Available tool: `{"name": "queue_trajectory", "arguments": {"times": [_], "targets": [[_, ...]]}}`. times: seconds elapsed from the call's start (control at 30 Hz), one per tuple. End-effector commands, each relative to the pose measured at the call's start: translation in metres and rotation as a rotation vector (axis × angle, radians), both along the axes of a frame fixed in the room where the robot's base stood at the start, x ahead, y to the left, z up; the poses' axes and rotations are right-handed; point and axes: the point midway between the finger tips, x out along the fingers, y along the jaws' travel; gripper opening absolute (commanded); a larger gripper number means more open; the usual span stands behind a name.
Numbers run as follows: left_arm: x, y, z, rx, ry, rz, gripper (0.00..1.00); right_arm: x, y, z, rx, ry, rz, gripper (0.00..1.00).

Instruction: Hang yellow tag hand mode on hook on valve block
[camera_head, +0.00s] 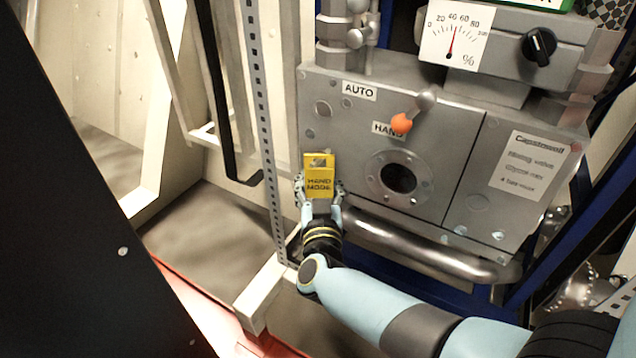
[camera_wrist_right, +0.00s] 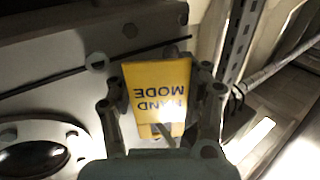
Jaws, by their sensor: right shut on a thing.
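The yellow tag (camera_head: 319,177) reads "HAND MODE" and has a slot near its top. My right gripper (camera_head: 320,188) is shut on its lower part and holds it upright at the left part of the valve block's (camera_head: 345,130) grey front. In the right wrist view the tag (camera_wrist_right: 158,92) appears upside down between the fingers of my right gripper (camera_wrist_right: 162,100). Something shows through the slot, but I cannot tell whether it is the hook. Whether the tag touches the block is also unclear. My left gripper is out of view.
An orange-knobbed lever (camera_head: 402,123) points at the "HAND" label. A round flange (camera_head: 398,178) is right of the tag. A metal pipe (camera_head: 430,248) runs below the block. A perforated upright (camera_head: 263,120) stands close on the left.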

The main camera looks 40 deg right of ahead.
Motion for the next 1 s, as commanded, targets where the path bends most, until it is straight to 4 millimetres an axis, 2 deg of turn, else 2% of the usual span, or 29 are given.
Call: {"name": "queue_trajectory", "arguments": {"times": [0.2, 0.23, 0.5, 0.83, 1.0], "targets": [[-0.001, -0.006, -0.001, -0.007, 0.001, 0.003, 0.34, 0.0, -0.001, 0.0, 0.0, -0.001, 0.0, 0.1], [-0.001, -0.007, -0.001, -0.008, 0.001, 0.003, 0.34, 0.0, -0.001, 0.001, 0.0, -0.001, 0.0, 0.46], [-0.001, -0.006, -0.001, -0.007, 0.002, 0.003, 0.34, 0.0, -0.001, 0.0, -0.001, -0.001, -0.001, 0.78], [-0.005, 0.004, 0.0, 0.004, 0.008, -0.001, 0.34, 0.0, 0.0, 0.002, -0.001, -0.001, -0.001, 0.78], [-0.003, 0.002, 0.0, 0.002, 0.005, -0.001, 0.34, 0.0, -0.001, 0.021, 0.001, -0.004, -0.002, 0.78]]}}
